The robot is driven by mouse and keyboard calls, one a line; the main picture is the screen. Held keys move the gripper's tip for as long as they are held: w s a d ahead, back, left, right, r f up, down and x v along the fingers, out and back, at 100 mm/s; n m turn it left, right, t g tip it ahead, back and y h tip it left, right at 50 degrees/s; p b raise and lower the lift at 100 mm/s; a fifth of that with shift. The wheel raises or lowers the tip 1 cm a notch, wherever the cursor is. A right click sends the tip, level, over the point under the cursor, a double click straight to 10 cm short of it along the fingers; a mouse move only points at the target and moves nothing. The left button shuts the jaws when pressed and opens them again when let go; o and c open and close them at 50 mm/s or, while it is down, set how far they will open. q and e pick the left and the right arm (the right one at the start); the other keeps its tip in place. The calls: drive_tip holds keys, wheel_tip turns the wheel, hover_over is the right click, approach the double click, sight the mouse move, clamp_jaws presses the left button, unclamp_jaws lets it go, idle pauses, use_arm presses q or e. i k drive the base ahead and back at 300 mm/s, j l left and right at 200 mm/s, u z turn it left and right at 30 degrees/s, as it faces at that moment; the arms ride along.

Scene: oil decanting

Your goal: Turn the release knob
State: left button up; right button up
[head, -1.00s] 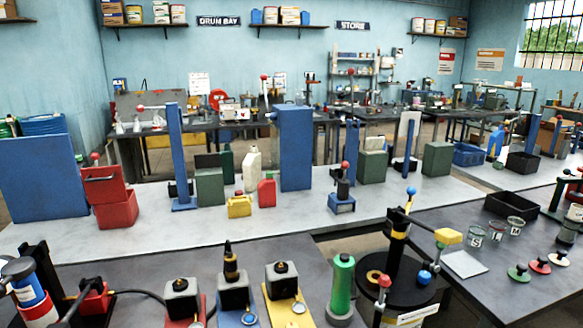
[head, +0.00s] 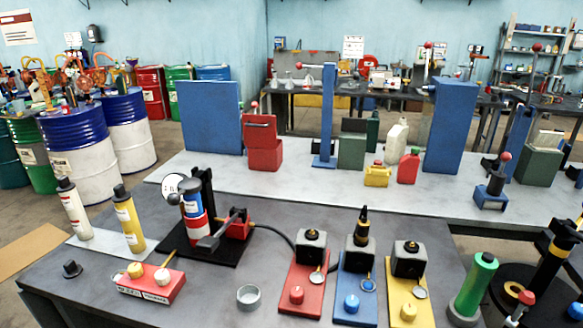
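Neither gripper is in view. No thing is clearly marked as the release knob, so I cannot tell which it is. On the front bench, a red knob (head: 297,294), a blue knob (head: 352,303) and a yellow knob (head: 408,311) stand on a red plate (head: 289,311), a blue plate (head: 343,317) and a yellow plate (head: 392,322). Each plate bears a grey block and a small round gauge. A red labelled box (head: 170,291) to the left carries a yellow knob (head: 135,269) and a pale knob (head: 161,276).
A blue, white and red cylinder (head: 194,213) stands on a black base. Two tubes, white (head: 75,212) and yellow (head: 131,225), stand to its left. A small grey cup (head: 249,297) sits nearer. A green cylinder (head: 474,285) stands right. Drums (head: 77,143) stand on the left floor.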

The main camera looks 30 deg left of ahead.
sight(162, 277)
drive_tip(key=u, duration=1.55)
drive_tip(key=k+u, duration=0.15)
drive_tip(key=u, duration=0.25)
drive_tip(key=k+j+u, duration=0.1)
drive_tip(key=u, duration=0.3)
drive_tip(key=k+j+u, duration=0.15)
drive_tip(key=u, duration=0.3)
